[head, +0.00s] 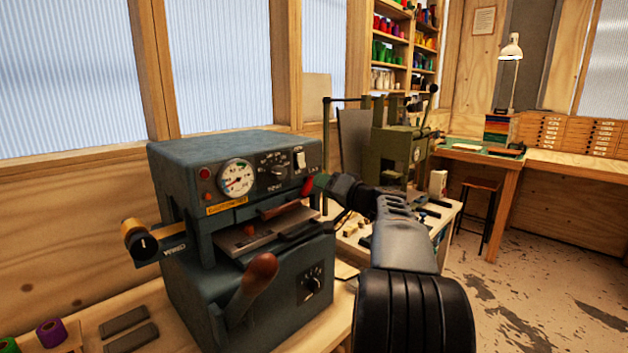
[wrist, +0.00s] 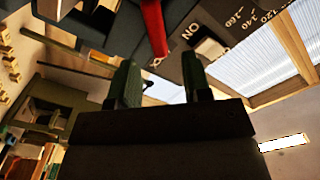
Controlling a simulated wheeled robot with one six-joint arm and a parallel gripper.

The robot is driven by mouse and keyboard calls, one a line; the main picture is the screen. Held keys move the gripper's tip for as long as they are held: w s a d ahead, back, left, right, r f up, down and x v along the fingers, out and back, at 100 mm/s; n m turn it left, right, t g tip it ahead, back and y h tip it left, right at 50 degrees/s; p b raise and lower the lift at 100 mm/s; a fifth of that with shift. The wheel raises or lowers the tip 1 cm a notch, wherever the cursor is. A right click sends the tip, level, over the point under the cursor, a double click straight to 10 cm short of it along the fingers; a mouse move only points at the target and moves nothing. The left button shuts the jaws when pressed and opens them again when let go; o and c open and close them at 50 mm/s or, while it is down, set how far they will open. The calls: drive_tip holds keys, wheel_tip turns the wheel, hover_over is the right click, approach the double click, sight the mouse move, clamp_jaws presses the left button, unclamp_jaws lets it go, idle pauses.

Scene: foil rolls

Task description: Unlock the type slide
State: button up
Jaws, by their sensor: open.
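A blue-grey foil press (head: 230,160) stands on the wooden bench in the head view. Its type slide (head: 265,238) is a flat grey plate in the front slot. A small lever with a red handle (head: 307,187) sticks out to the right above the slide. My gripper (head: 320,184) comes in from the right, with its fingertips close to the red handle. In the wrist view my gripper (wrist: 158,68) is open, and a red handle (wrist: 153,28) shows just beyond the gap between the fingers. I cannot tell whether they touch it. My arm hides part of the bench.
A large handle with a brown-red grip (head: 260,268) slants up at the press front. A gold foil roll (head: 136,240) sits on the left side. Dark blocks (head: 130,335) lie on the bench at front left. A green machine (head: 395,150) stands behind my arm.

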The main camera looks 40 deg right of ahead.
sight(306, 186)
drive_tip(key=shift+w+a+p, duration=0.2)
drive_tip(key=shift+w, duration=0.9)
drive_tip(key=shift+w+a+p, duration=0.15)
drive_tip(key=shift+w, duration=0.95)
clamp_jaws()
